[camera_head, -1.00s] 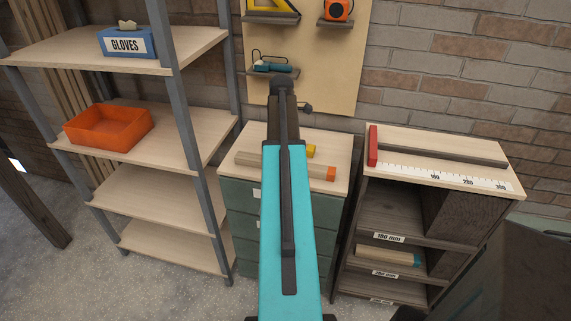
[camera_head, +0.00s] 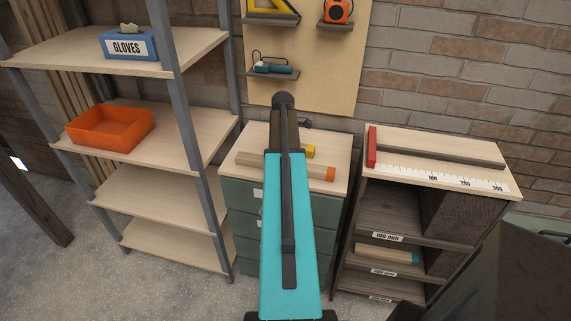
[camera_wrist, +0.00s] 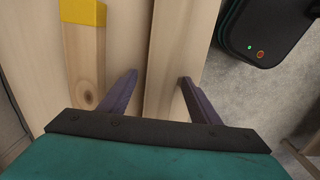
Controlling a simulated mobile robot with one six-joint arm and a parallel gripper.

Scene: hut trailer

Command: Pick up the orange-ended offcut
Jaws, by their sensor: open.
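The orange-ended offcut (camera_head: 250,160) lies across the top of the drawer cabinet (camera_head: 333,153) in the head view. My arm hides its middle, and its orange end (camera_head: 331,174) shows to the right of the arm. In the wrist view, my gripper (camera_wrist: 158,77) is open, its two dark fingers apart. A plain pale wooden length (camera_wrist: 178,45), apparently this offcut, runs between and beyond the fingers; its orange end is out of that view. I cannot tell whether the fingers touch it. My fingertips are hidden in the head view.
A yellow-ended offcut (camera_head: 309,151) lies close behind, also in the wrist view (camera_wrist: 85,50). A shelf rack with an orange tray (camera_head: 110,129) stands left. A cubby unit with a ruler top (camera_head: 440,174) stands right. A pegboard (camera_head: 340,80) hangs behind.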

